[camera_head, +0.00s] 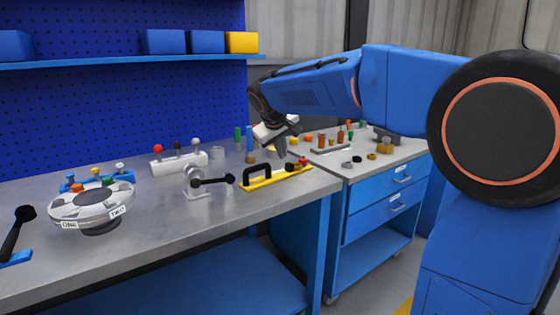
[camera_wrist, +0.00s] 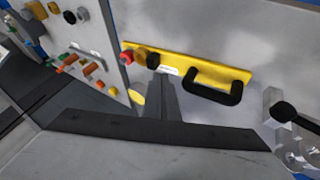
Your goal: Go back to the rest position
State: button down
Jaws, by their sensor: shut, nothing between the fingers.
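My gripper (camera_head: 280,148) hangs from my blue arm above the right part of the grey workbench (camera_head: 215,240) in the head view. In the wrist view my gripper (camera_wrist: 164,80) shows as dark fingers together, with nothing between them. Below and in front of it is a yellow plate (camera_head: 276,179) with a black handle (camera_head: 256,171) and a red knob (camera_head: 302,161). The plate also shows in the wrist view (camera_wrist: 215,67). I cannot tell the exact gap between the fingertips and the bench.
A lever fixture (camera_head: 196,182) and a round labelled shell (camera_head: 91,206) stand to the left. A white block with knobs (camera_head: 180,162) stands behind. A blue drawer cart (camera_head: 385,190) with small parts is to the right. A blue shelf (camera_head: 110,62) with boxes hangs on the pegboard.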

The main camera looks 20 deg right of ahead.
jog(key=s+d+f+m+g+y, duration=0.1)
jog(key=s+d+f, duration=0.1)
jog(key=s, duration=0.9)
jog(key=s+d+f+y, duration=0.1)
jog(key=s+f, duration=0.2)
jog(key=s, duration=0.9)
jog(key=s+f+m, duration=0.1)
jog(key=s+f, duration=0.5)
jog(key=s, duration=0.4)
jog(key=s+f+m+y, duration=0.1)
jog(key=s+f, duration=0.6)
jog(key=s, duration=0.2)
jog(key=shift+s+a+g+y, duration=0.2)
jog(key=shift+s+g+y, duration=0.1)
jog(key=shift+s, duration=0.05)
dwell(0.8)
